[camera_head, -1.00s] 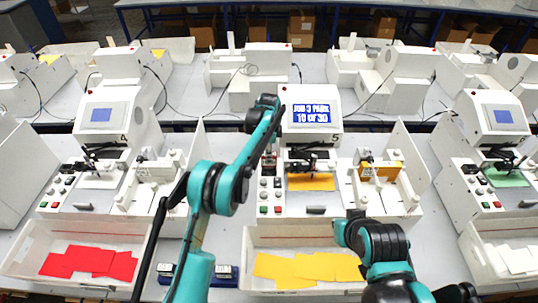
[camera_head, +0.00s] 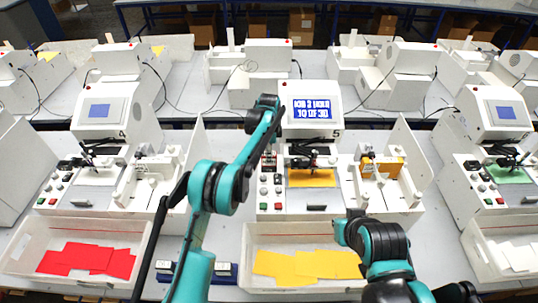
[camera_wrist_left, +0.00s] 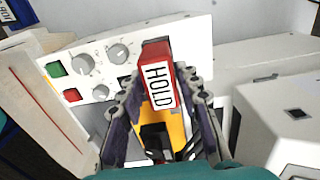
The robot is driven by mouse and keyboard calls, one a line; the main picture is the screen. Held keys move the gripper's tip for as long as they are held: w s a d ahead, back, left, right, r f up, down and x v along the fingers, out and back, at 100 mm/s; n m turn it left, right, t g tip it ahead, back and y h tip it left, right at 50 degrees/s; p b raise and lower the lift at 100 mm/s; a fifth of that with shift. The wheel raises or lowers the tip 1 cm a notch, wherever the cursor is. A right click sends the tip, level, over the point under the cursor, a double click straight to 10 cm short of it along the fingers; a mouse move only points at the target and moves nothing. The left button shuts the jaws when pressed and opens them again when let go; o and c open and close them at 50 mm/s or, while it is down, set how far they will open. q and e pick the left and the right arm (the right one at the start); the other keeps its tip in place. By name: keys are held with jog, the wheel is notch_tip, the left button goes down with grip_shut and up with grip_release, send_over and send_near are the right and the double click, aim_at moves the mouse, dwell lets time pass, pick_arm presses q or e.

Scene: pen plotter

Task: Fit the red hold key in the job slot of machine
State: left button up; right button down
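The red hold key, a red block with a white HOLD label (camera_wrist_left: 157,82), sits between the two fingers of my left gripper (camera_wrist_left: 158,98) in the left wrist view. The fingers press on its two sides. In the head view the left gripper (camera_head: 269,157) hangs at the left edge of machine 5 (camera_head: 311,117), above its knobs and buttons, and my arm partly hides it. The key looks clear of the panel, but the gap is hard to judge. I cannot make out the job slot for certain.
Machine 4 (camera_head: 112,105) stands to the left and another machine (camera_head: 495,115) to the right. A tray with yellow sheets (camera_head: 310,230) sits in front of machine 5, and one with red sheets (camera_head: 75,228) at left. A blue-based rack (camera_head: 224,272) lies between the trays.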

pick_arm(q)
jog(key=shift+o, duration=0.9)
notch_tip(320, 180, up, 12)
